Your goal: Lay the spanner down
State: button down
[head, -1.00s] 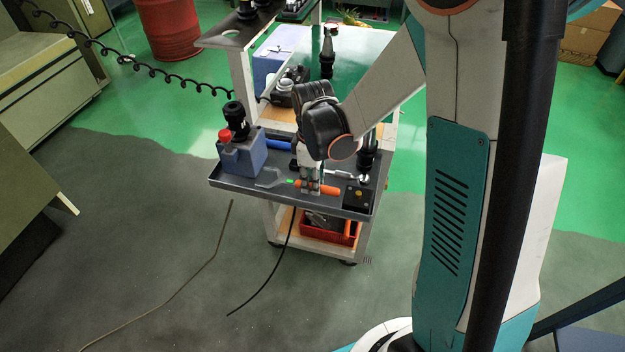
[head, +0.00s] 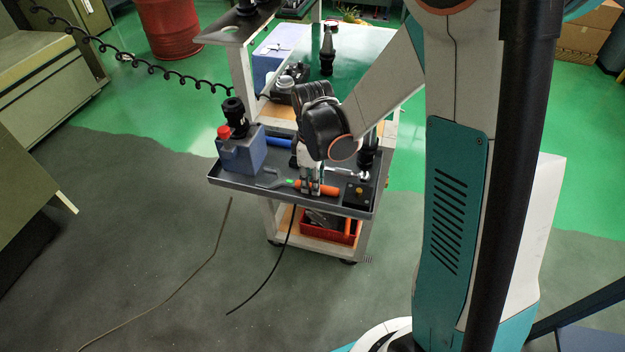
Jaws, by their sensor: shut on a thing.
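The spanner (head: 329,190) has an orange handle, a small green mark and a grey head that points left. My gripper (head: 311,191) points down over the grey tray (head: 232,183) on the near side of the cart and is shut on the orange handle. The spanner lies roughly level, at or just above the tray floor; I cannot tell whether it touches. My fingers hide part of the handle.
A blue-grey box with a red knob (head: 241,151) stands at the tray's left. A blue cylinder (head: 279,142) lies behind the gripper. A black box with a yellow button (head: 357,195) and a chrome tool (head: 349,171) are to the right.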

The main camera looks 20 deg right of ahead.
jog(key=c, duration=1.4)
grip_release()
jog(key=shift+o, duration=0.2)
notch_tip(320, 180, up, 12)
jog(key=s+r+m+t, duration=0.3)
jog(key=s+m, duration=0.2)
jog(key=s, duration=0.2)
jog(key=s+r+m+t, duration=0.4)
jog(key=s+m, duration=0.1)
jog(key=s, duration=0.3)
jog(key=shift+r+m, duration=0.15)
jog(key=shift+m, duration=0.25)
